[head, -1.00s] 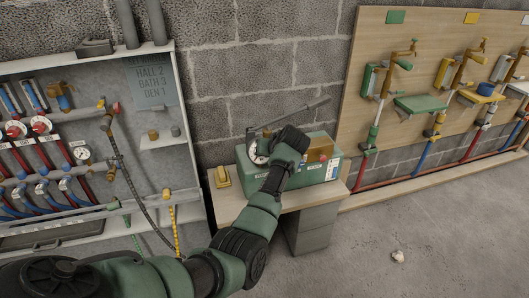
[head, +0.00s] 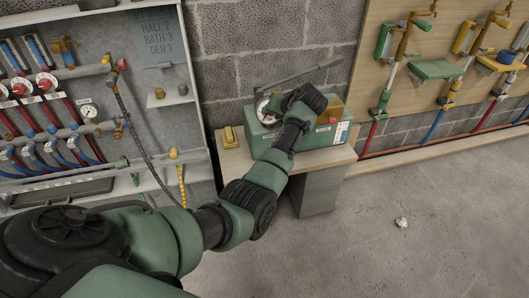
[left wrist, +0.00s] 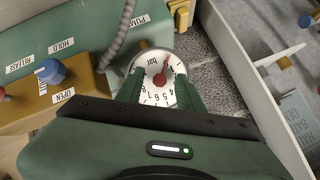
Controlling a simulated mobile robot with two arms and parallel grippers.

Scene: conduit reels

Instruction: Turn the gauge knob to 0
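The gauge (left wrist: 153,95) has a white round dial with black numbers, the word "bar" and a red knob with a pointer (left wrist: 160,78) at its centre. In the head view, the gauge (head: 265,110) sits at the left end of a green pump box (head: 318,135) on a small bench. My left gripper (left wrist: 159,93) is open, with its two green fingers apart on either side of the dial's lower part. The red knob shows in front of the fingertips, and I see no contact with it. In the head view my wrist hides the fingertips. My right gripper is not in view.
A long grey lever (head: 300,72) rises behind the pump box. A blue knob (left wrist: 50,71) stands on a yellow block beside the gauge. A yellow object (head: 229,138) lies on the bench's left end. An open pipe cabinet (head: 185,150) stands left; the floor at right is mostly clear.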

